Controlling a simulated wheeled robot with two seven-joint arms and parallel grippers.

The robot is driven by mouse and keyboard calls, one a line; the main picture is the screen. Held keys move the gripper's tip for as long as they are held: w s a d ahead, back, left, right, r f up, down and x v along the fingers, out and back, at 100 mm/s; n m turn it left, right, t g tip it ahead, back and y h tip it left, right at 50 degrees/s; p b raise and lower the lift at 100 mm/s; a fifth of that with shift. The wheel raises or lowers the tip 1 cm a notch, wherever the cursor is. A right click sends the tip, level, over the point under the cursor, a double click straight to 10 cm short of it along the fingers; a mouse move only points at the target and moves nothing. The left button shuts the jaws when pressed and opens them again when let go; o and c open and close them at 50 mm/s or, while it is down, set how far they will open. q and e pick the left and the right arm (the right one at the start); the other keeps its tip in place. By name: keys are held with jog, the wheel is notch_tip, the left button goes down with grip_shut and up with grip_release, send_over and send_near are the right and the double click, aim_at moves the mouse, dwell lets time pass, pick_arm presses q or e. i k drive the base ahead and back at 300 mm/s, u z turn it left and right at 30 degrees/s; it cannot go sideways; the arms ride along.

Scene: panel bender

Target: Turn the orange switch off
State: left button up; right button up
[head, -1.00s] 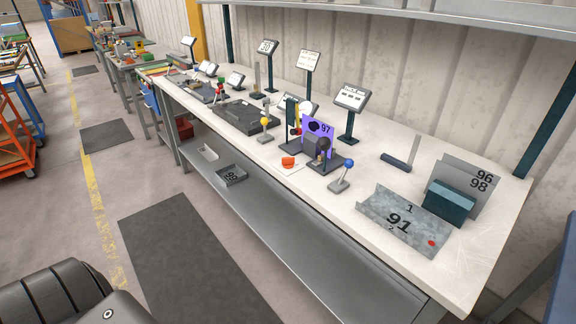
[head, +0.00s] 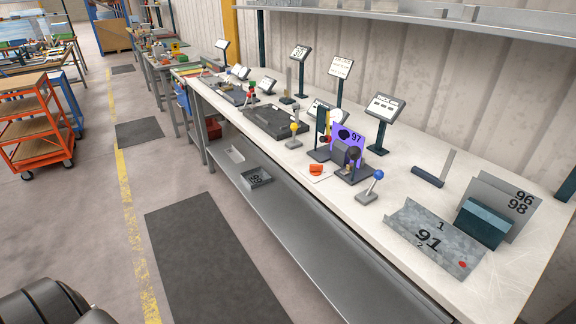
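A small orange switch (head: 316,169) sits on a white plate (head: 318,178) near the front edge of the long white workbench (head: 400,188). It is too small to tell its position. Just right of it stands a grey device with a black-knobbed lever (head: 353,154) and a purple plate marked 97 (head: 347,136). Neither of my grippers is in view. Only a dark rounded part of my own body shows at the bottom left, well apart from the bench.
A blue-knobbed lever (head: 371,186) and a yellow-knobbed lever (head: 294,136) flank the switch. A bent metal sheet marked 91 (head: 434,238) lies at the right. A lower shelf (head: 310,220) runs under the bench. An orange cart (head: 38,130) stands left. The floor before the bench is clear.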

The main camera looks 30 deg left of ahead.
aim_at(316, 170)
jog(key=u, duration=0.9)
jog(key=i, duration=0.35)
jog(key=z, duration=0.8)
